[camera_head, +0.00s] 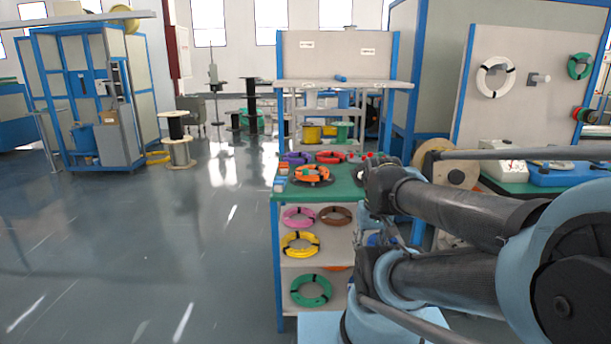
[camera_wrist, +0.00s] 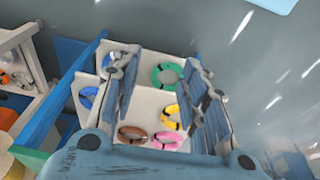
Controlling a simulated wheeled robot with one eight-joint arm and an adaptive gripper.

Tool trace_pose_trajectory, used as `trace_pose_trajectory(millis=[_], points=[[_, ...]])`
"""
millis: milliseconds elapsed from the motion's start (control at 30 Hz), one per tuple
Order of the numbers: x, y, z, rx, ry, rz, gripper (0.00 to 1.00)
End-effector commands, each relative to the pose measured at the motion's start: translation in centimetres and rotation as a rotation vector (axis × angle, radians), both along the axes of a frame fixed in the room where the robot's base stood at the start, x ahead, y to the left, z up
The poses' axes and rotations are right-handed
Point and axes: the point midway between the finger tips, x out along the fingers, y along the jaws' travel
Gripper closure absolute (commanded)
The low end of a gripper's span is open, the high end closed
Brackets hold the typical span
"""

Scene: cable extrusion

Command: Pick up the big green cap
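I cannot make out a big green cap in either view. Beyond the fingers, the wrist view shows the bench's pale lower shelves. A green coil (camera_head: 311,304) lies on the lowest shelf; it also shows in the wrist view (camera_wrist: 156,78) between the fingertips, farther away.
Orange cable (camera_head: 313,180) and red coils (camera_head: 331,160) lie on the benchtop. Pink (camera_head: 298,225) and yellow coils (camera_head: 300,252) are on the shelves below. A wooden spool (camera_head: 455,175) and a panel with hung coils (camera_head: 520,110) stand to the right. The floor at left is open.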

Motion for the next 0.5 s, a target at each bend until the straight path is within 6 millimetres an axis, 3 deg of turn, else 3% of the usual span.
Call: trace_pose_trajectory(millis=[67, 133, 233, 500], points=[[0.0, 0.0, 0.0, 0.000, 0.000, 0.000, 0.54], [-0.6, 0.0, 0.6, 0.000, -0.011, 0.001, 0.54], [0.1, 0.2, 1.6, 0.001, -0.018, 0.009, 0.54], [6.8, 1.5, 8.1, 0.004, -0.055, 0.056, 0.54]])
